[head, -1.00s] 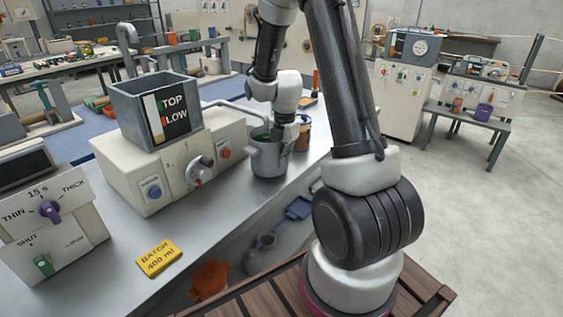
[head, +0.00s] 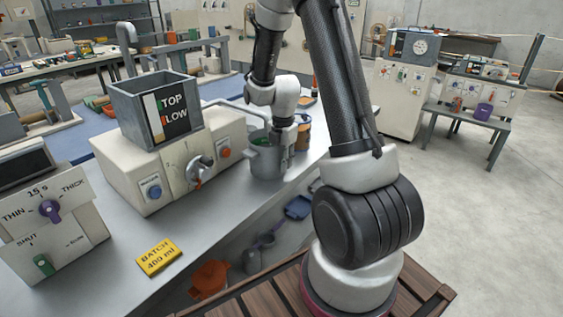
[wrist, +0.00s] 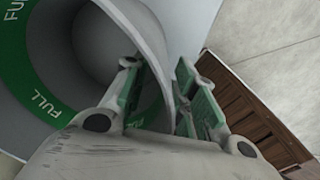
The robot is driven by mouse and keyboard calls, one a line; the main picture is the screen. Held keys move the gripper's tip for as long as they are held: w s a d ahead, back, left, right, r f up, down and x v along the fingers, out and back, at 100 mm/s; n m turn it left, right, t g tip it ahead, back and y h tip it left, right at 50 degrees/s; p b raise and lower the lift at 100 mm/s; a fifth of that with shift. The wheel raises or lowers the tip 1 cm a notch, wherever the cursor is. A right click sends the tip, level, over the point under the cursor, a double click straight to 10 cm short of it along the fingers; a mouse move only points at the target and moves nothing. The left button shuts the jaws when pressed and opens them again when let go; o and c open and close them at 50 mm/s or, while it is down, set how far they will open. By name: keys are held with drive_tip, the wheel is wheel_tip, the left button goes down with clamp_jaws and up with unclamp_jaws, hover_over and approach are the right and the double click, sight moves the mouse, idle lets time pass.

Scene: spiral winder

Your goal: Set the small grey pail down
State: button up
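The small grey pail (head: 267,162) is at the bench's right part, just right of the cream machine with the grey hopper. It looks upright; I cannot tell whether its base touches the bench top (head: 215,205). In the wrist view the pail (wrist: 105,45) shows its curved grey wall and a green band marked FULL. My gripper (wrist: 160,95) straddles the pail's wall, one green-padded finger on each side, and appears shut on it. In the head view my gripper (head: 275,141) is at the rim, partly hidden by my wrist.
The cream machine (head: 160,175) with the grey hopper stands close on the left. A brown-banded can (head: 303,133) stands close behind on the right. A yellow batch card (head: 158,257) lies on the bench front. Bench top between card and pail is clear.

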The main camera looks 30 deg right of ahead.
wheel_tip(320, 180, up, 12)
drive_tip(key=s+a+r+m+t, duration=0.2)
drive_tip(key=s+a+r+m, duration=0.1)
drive_tip(key=s+r+m, duration=0.75)
drive_tip(key=s+a+r+m+t, duration=0.1)
drive_tip(key=s+m, duration=0.4)
drive_tip(key=s, duration=0.1)
drive_tip(key=s+a+r+m, duration=0.1)
drive_tip(key=s+r+m, duration=0.1)
drive_tip(key=s+m, duration=0.4)
drive_tip(key=shift+s+a+r+t, duration=0.15)
drive_tip(key=shift+s+r+t, duration=0.15)
drive_tip(key=shift+s+t, duration=0.15)
